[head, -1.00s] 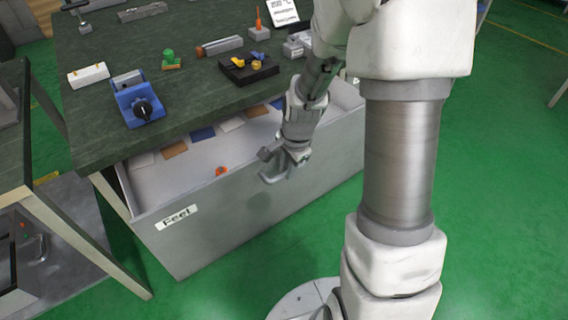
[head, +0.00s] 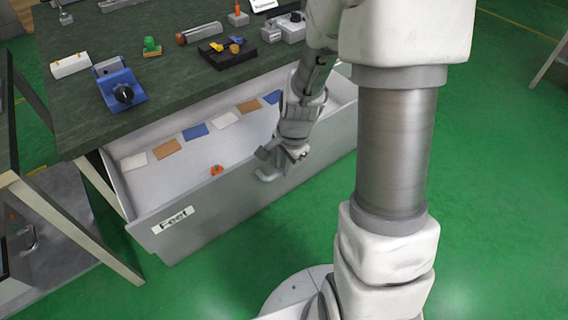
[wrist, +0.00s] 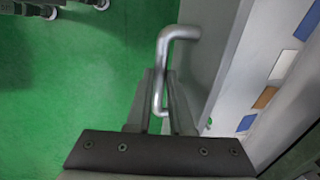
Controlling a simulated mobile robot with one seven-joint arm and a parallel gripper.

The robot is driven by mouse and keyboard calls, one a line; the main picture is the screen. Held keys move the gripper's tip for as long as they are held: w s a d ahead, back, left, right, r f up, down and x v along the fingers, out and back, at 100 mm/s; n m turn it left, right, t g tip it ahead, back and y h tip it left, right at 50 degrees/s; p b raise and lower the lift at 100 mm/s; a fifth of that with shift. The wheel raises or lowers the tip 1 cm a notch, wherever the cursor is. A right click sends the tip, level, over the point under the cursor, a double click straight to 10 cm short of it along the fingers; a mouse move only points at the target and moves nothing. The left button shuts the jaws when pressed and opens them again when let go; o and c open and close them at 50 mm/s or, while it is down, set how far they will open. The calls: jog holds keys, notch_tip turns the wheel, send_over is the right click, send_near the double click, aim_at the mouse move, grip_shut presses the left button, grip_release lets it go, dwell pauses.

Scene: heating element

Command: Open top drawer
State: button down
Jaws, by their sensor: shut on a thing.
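My gripper (head: 276,164) is at the handle. In the wrist view the two fingers (wrist: 161,105) are on either side of the metal handle (wrist: 163,62), shut on it. Inside the drawer lie several flat white, tan and blue pieces (head: 195,131) and a small orange item (head: 216,170).
The worktop (head: 95,105) carries a blue device with a black knob (head: 122,88), a white block (head: 70,66), a green-knobbed part (head: 151,46) and a black block (head: 227,52). Green floor (head: 480,200) is open at right. A second table stands at left.

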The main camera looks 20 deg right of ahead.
jog(key=c, duration=1.1)
grip_release()
jog(key=shift+r, duration=0.1)
jog(key=s+r+p, duration=0.1)
jog(key=r, duration=0.4)
jog(key=s+r+p, duration=0.1)
jog(key=r+p, duration=0.1)
jog(key=r, duration=0.4)
jog(key=s+d+r+p, duration=0.1)
jog(key=r+p, duration=0.1)
jog(key=r, duration=0.4)
jog(key=shift+s, duration=0.1)
